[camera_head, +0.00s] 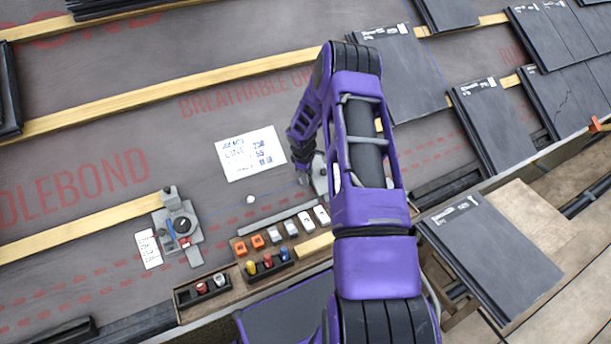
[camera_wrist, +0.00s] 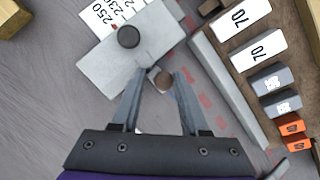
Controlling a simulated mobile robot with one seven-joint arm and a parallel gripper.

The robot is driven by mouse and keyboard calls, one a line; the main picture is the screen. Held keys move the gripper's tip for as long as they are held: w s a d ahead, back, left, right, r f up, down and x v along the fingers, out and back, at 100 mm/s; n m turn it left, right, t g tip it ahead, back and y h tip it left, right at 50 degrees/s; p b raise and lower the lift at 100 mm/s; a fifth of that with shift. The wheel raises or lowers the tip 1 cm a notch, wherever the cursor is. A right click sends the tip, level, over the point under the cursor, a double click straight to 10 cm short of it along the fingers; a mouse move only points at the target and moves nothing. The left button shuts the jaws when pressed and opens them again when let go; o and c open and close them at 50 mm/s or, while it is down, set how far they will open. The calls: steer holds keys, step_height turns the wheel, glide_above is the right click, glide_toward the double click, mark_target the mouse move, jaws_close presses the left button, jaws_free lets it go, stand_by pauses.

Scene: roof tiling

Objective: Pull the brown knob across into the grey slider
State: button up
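The brown knob (camera_wrist: 162,79) shows in the wrist view, between the tips of my gripper (camera_wrist: 160,74). My gripper is open, with one finger on each side of the knob; I cannot tell whether either touches it. A light grey block (camera_wrist: 165,30) with a round black knob (camera_wrist: 128,37) lies just beyond the fingertips; it looks like the grey slider. In the head view my gripper (camera_head: 303,180) is low over the roof, beside a grey block (camera_head: 320,176) partly hidden by my arm. The brown knob cannot be made out there.
A wooden tray (camera_head: 240,248) with white, grey and orange blocks lies close to the gripper. A handwritten sheet (camera_head: 250,153) lies behind it. Another grey device (camera_head: 184,226) with a dial sits at the left. Dark tiles (camera_head: 490,250) lie at the right.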

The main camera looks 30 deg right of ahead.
steer(key=shift+o, duration=1.1)
steer(key=shift+w+a, duration=0.1)
steer(key=shift+a, duration=0.05)
steer(key=shift+a+r, duration=0.1)
steer(key=shift+a, duration=0.35)
steer(key=a+p, duration=0.2)
steer(key=a, duration=2.7)
steer(key=shift+a, duration=0.15)
